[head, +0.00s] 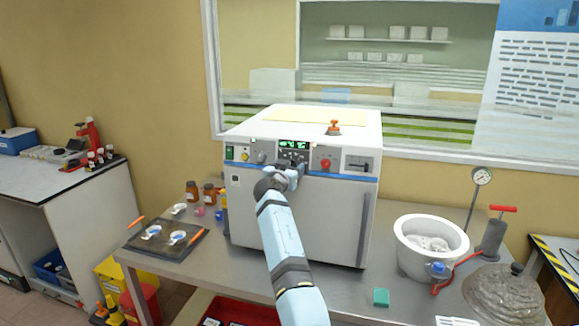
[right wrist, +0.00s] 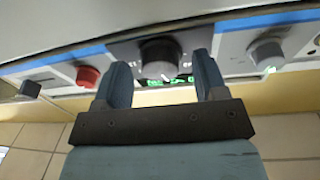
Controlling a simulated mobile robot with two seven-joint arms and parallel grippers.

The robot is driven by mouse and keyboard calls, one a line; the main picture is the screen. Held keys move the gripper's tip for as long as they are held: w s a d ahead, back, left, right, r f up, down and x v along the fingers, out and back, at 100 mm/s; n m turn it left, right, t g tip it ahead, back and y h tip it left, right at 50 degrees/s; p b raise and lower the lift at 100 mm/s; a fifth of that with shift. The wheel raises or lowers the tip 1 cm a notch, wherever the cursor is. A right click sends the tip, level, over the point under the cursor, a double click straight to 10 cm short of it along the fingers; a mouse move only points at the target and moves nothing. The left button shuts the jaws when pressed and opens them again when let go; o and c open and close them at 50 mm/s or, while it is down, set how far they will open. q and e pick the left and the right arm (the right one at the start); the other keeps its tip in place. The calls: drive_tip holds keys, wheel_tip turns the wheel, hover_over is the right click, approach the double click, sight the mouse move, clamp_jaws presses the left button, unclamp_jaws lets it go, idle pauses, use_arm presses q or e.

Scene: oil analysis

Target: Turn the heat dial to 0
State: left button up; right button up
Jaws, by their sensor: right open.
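The white oven-like machine (head: 295,215) stands on the metal bench, with a control panel along its upper front. A dark round dial (right wrist: 160,58) sits mid-panel, beside the green-lit display (head: 293,144); I take it as the heat dial, but its scale is unreadable. A white mark on it points toward the display's side. My right gripper (head: 291,168) is at the panel, hiding most of this dial in the head view. In the right wrist view its open fingers (right wrist: 163,82) straddle the dial's position, with no clear contact. My left gripper is out of view.
A grey knob (right wrist: 266,54) and a red knob (right wrist: 88,76) flank the dial closely. A white bowl (head: 430,247) and a red-handled pump (head: 494,235) stand right on the bench. A dark tray (head: 165,254) and brown bottles (head: 209,194) are left.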

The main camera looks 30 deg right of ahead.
drive_tip(key=shift+w+d, duration=0.15)
drive_tip(key=shift+d, duration=0.05)
drive_tip(key=c, duration=0.9)
